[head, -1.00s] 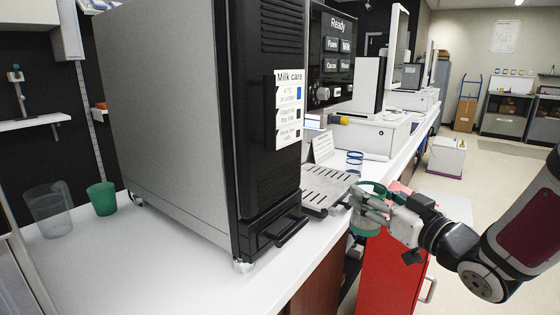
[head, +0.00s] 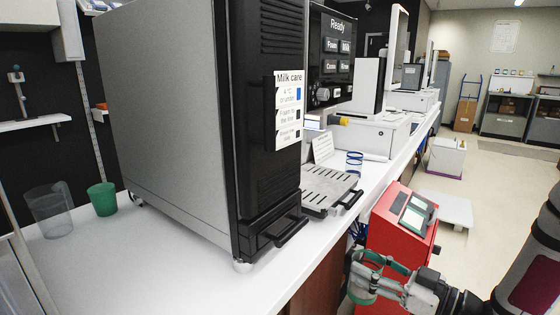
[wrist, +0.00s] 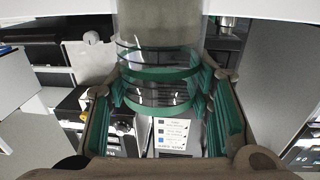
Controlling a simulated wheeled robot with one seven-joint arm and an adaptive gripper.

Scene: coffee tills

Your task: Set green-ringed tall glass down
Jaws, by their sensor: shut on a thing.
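The green-ringed tall glass (wrist: 158,80) is clear with green bands and is held between the green-padded fingers of my gripper (wrist: 160,105) in the wrist view. In the head view my gripper (head: 378,275) is low at the bottom right, shut around the glass (head: 362,283). The glass is off the counter's front side, apart from the drip tray and in front of the red cabinet. Its lower end is hard to make out.
The white counter (head: 170,275) carries a large coffee machine (head: 190,110) and a slotted drip tray (head: 325,187). A blue-ringed glass (head: 354,163) stands behind the tray. A green cup (head: 103,199) and a clear cup (head: 50,211) stand at left. A red till unit (head: 400,225) stands beside the counter.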

